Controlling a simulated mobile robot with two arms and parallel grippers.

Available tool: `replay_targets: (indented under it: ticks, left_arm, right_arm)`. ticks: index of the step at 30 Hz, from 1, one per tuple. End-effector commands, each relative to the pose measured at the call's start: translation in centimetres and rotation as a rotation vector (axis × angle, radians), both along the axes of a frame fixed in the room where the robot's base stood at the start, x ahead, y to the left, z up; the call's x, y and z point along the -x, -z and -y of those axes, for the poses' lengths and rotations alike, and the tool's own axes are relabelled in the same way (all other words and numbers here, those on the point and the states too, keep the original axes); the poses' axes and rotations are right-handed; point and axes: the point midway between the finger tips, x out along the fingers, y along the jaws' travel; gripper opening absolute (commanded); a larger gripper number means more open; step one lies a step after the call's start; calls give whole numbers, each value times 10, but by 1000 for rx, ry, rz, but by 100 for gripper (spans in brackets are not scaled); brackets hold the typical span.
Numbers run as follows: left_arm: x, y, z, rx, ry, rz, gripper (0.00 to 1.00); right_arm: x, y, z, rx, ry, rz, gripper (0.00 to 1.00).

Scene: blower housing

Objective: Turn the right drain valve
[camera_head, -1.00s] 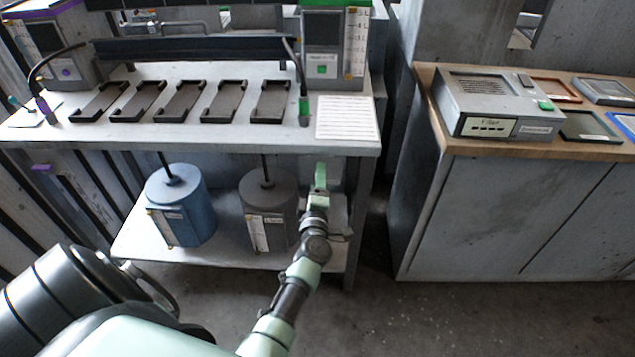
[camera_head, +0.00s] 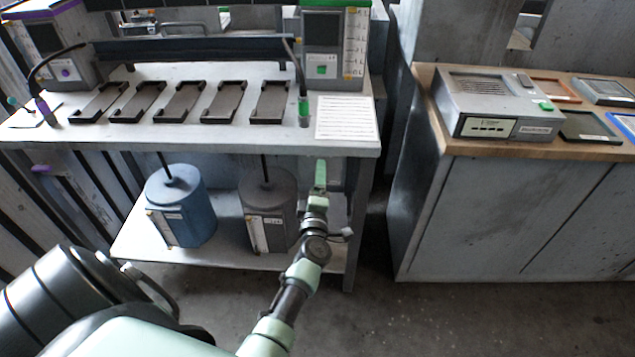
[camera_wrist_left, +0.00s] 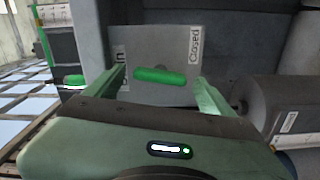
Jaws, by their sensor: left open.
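The right drain valve's green handle (camera_wrist_left: 160,76) shows in the left wrist view, lying nearly crosswise in front of a grey plate (camera_wrist_left: 180,45). The plate has a "Closed" label (camera_wrist_left: 195,43) to the handle's right and a partly hidden label (camera_wrist_left: 120,68) to its left. My left gripper (camera_wrist_left: 160,88) is open, with one finger on each side of the handle in the picture; I see no clear contact. In the head view my left gripper (camera_head: 320,175) is under the bench's right end, and it hides most of the valve there. My right gripper is not in view.
A bench (camera_head: 230,150) with several dark holders stands above the gripper. A grey canister (camera_head: 268,205) and a blue canister (camera_head: 178,205) stand on the lower shelf, left of the gripper. A purple handle (camera_head: 40,168) is at the far left. A cabinet (camera_head: 500,215) stands right, across a floor gap.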

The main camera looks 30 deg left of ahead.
Motion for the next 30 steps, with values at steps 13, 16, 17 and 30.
replay_targets:
  ticks: [13, 16, 17, 30]
  left_arm:
    - [55, 0, 34, 1, 1, -3, 84]
    - [63, 0, 39, 1, 2, -2, 84]
    - [64, 0, 40, 1, 2, -2, 84]
    - [66, 1, 41, 1, 1, -1, 84]
  right_arm:
    - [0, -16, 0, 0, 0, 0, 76]
    - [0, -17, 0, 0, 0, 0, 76]
    - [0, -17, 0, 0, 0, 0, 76]
    - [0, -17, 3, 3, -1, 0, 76]
